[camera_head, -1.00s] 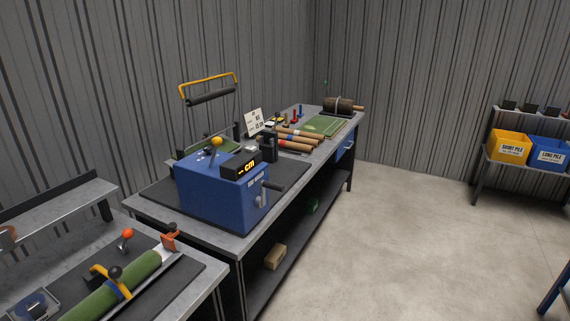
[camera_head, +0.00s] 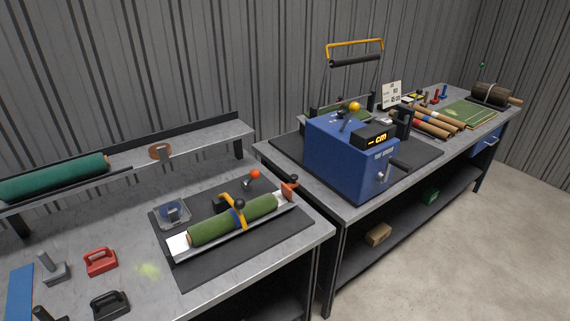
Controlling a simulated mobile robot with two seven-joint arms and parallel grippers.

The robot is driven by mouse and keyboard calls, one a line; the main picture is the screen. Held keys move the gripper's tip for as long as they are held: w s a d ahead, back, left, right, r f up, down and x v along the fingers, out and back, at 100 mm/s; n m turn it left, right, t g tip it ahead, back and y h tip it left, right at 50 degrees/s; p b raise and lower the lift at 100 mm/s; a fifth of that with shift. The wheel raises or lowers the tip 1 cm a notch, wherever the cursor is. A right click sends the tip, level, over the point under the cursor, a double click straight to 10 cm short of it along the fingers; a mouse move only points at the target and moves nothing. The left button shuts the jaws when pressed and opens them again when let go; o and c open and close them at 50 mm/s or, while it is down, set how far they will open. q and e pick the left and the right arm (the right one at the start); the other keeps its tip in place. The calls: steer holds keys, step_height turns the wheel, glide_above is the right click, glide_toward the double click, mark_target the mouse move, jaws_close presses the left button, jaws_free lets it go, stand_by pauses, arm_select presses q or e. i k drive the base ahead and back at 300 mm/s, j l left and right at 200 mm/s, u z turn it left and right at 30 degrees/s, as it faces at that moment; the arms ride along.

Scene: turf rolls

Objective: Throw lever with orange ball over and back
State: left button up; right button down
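The lever with the orange ball (camera_head: 254,174) stands at the back of a fixture on the near grey bench, left of centre. Its ball is bright orange-red on a short stem that leans a little. In front of it a green turf roll (camera_head: 214,228) lies in a metal trough on a black mat. A yellow clamp with a black knob (camera_head: 239,204) arches over the roll. An orange end piece (camera_head: 289,190) stands at the trough's right end. Neither of my grippers is in view.
A blue machine (camera_head: 345,158) with a yellow-knobbed lever (camera_head: 354,106) stands on the bench to the right. A red-handled tool (camera_head: 100,262) and a black one (camera_head: 109,304) lie at front left. A dark green roll (camera_head: 55,178) rests on the rear shelf. Open floor lies at right.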

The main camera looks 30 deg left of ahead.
mark_target(254, 173)
steer(key=i, duration=0.95)
steer(key=u, duration=2)
